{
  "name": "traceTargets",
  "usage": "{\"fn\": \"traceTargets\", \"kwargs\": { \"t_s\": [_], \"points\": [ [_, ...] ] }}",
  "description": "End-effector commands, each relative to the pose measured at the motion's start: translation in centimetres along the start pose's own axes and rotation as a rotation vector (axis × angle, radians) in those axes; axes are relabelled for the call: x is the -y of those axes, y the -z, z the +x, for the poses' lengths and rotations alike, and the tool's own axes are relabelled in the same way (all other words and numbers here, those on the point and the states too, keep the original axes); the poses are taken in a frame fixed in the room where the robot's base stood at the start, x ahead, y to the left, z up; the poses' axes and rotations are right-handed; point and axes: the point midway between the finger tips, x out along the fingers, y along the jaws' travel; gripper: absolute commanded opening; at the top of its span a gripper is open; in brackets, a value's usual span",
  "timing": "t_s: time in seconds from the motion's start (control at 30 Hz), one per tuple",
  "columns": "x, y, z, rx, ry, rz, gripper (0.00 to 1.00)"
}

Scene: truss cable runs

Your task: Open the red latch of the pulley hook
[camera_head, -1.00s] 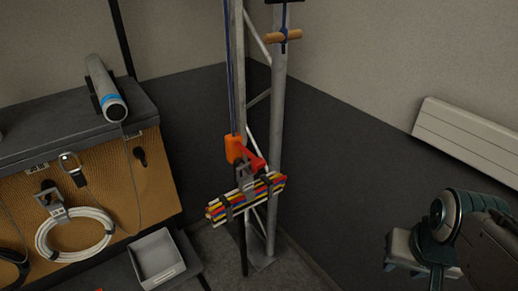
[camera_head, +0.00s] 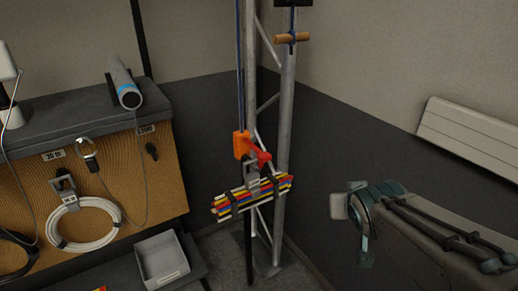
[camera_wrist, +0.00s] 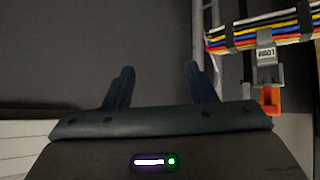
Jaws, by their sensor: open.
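The orange pulley block (camera_head: 241,144) hangs on a blue rope in front of the metal truss in the head view. Its red latch (camera_head: 258,154) sticks out to the right. A grey hook (camera_head: 253,172) under it meets a bundle of coloured cables (camera_head: 252,196). In the wrist view the cable bundle (camera_wrist: 260,32), the grey hook (camera_wrist: 266,58) and the orange block (camera_wrist: 271,100) show at the right; the picture appears upside down. My gripper (camera_wrist: 160,85) is open and empty, its two fingers pointing at the dark wall, apart from the hook. The red latch is not clear there.
The truss (camera_head: 284,120) stands in the room corner. A wooden toggle (camera_head: 291,38) is on it. At left are a bench with a brown panel (camera_head: 165,175), a white cable coil (camera_head: 85,222) and a grey bin (camera_head: 162,262). A radiator (camera_head: 468,130) is on the right wall.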

Motion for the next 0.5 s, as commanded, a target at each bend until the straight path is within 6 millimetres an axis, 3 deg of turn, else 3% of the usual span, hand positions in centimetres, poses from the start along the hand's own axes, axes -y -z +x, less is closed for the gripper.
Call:
{"fn": "traceTargets", "kwargs": {
  "t_s": [0.03, 0.2, 0.33, 0.5],
  "points": [
    [0.4, 0.5, 1.4, -0.083, 0.015, -0.013, 0.51],
    [2.8, 3.9, 2.7, -0.359, 0.131, -0.059, 0.51],
    [5.7, 5.3, 2.5, -0.533, 0.278, -0.095, 0.51],
    [9.3, 5.5, 1.3, -0.679, 0.481, -0.13, 0.51]
  ]
}}
